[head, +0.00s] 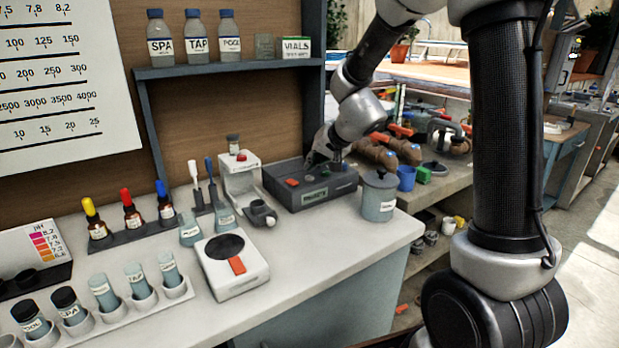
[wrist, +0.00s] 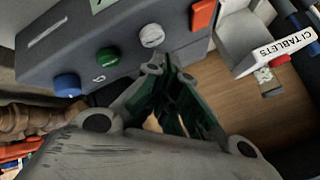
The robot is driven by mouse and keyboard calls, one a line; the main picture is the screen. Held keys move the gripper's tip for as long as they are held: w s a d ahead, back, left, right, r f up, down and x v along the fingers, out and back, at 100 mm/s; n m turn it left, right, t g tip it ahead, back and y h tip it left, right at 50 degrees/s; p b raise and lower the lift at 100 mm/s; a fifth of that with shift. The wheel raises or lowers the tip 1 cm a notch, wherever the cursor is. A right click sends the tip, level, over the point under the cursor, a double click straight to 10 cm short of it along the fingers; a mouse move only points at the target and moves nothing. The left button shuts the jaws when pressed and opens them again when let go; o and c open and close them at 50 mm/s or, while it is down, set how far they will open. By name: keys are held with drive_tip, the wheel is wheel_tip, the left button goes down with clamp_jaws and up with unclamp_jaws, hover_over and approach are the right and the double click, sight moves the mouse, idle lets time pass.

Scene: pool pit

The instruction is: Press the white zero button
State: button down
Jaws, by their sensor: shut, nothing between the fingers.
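The white button (wrist: 151,36) is a small round cap on the grey box (wrist: 75,37) in the wrist view, between a green button (wrist: 108,56) and an orange-red part (wrist: 203,14). A blue button (wrist: 67,85) is at the far end of the row. My gripper (wrist: 168,66) is shut and empty, its fingertips just below the white button in the picture; I cannot tell whether they touch it. In the head view the grey box (head: 313,196) stands on the counter, with my gripper (head: 319,160) at its back edge. The white button is not clear there.
A white device (head: 240,181) stands left of the box, and a lidded grey jar (head: 378,196) to its right. A scale (head: 235,277) sits on the counter (head: 335,247) in front. A shelf (head: 230,67) with bottles is above left. The front counter edge is clear.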

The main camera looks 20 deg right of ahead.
sight(313, 176)
drive_tip(key=shift+f, duration=0.15)
idle(0.4)
drive_tip(key=shift+f, duration=0.3)
drive_tip(key=shift+f, duration=0.45)
idle(0.5)
idle(0.4)
drive_tip(key=shift+r, duration=0.9)
drive_tip(key=shift+r, duration=2.5)
